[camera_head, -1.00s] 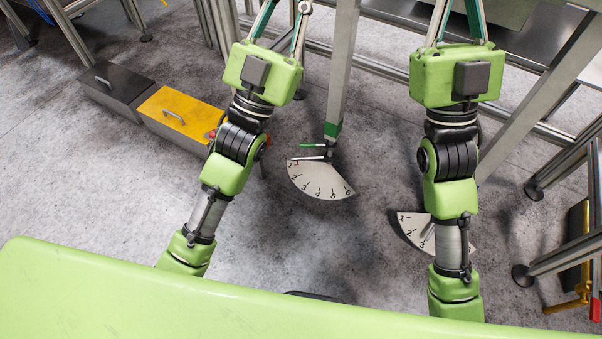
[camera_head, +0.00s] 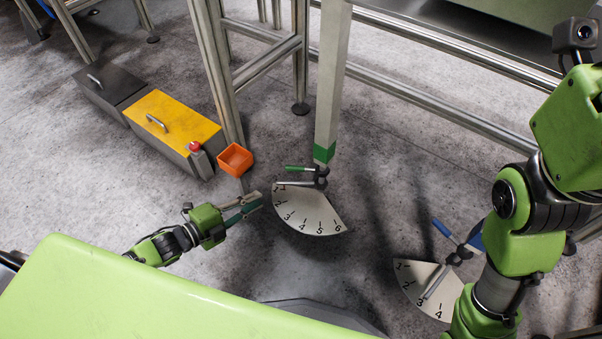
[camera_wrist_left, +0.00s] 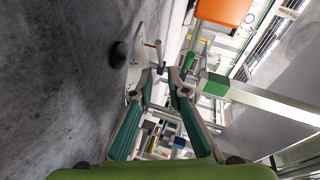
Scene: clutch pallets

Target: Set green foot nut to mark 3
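The green foot (camera_head: 325,153) is a grey post with a green band. At its base are a dark nut (camera_head: 321,181), a green-handled lever (camera_head: 300,168) and a grey pointer (camera_head: 294,184). The pointer lies close to mark 1 on the white dial (camera_head: 310,213), numbered 1 to 6. My left gripper (camera_head: 258,199) is low, just left of the dial. The left wrist view shows the green band (camera_wrist_left: 215,84) beyond the fingers, with the dial (camera_wrist_left: 138,62) upper left. My right gripper is out of view.
A second dial (camera_head: 429,290) with a blue-handled lever (camera_head: 441,227) lies right, near my right arm. An orange bin (camera_head: 235,159) stands behind my left gripper. A yellow-lidded box (camera_head: 175,121) and a black box (camera_head: 108,83) sit upper left. Metal frame rails cross behind.

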